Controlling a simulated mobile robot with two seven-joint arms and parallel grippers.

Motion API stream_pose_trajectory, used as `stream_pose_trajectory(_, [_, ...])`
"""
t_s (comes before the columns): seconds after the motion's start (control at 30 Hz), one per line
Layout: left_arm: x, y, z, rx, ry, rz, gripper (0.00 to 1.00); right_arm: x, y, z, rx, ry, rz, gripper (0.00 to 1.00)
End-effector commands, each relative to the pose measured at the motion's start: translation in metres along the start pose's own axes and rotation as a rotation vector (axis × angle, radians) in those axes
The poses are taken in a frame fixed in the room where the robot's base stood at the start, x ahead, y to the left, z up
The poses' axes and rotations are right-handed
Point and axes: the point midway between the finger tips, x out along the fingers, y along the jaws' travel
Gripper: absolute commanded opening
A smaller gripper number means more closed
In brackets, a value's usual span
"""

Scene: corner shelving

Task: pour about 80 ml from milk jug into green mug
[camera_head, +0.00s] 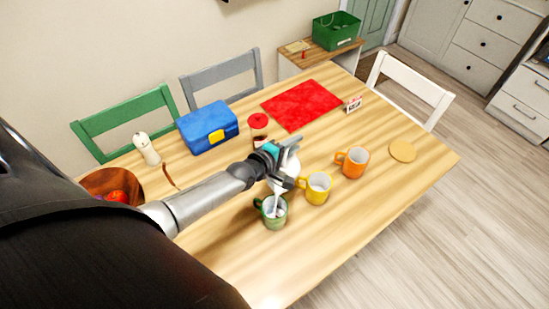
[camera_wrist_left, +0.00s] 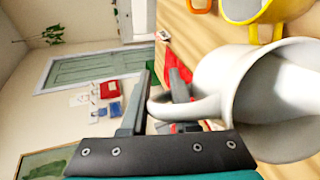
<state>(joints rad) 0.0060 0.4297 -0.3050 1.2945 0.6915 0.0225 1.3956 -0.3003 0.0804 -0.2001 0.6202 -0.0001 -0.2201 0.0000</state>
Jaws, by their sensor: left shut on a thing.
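My left gripper (camera_head: 286,166) is shut on the handle of the white milk jug (camera_head: 291,181). It holds the jug tilted above the green mug (camera_head: 282,222), which stands upright on the table. A thin white stream runs from the jug down into the green mug, and white shows inside the mug. My gripper hides part of the jug. In the left wrist view the jug (camera_wrist_left: 220,85) fills the right side, with its handle between the fingers (camera_wrist_left: 155,105) and white liquid inside. My right gripper is not in view.
A yellow mug (camera_head: 318,188) stands close to the right of the green mug, with an orange mug (camera_head: 353,162) beyond. A red-lidded jar (camera_head: 259,124), blue box (camera_head: 207,128) and red mat (camera_head: 302,105) lie behind. The table's front right (camera_head: 375,215) is clear.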

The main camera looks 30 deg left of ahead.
Motion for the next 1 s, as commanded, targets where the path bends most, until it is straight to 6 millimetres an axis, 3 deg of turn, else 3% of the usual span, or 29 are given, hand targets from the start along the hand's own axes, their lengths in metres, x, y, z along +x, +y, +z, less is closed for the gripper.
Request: stream_pose_trajectory(1.0, [-0.0049, 0.0005, 0.0021, 0.035, 0.007, 0.069, 0.00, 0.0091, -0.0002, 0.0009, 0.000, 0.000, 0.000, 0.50])
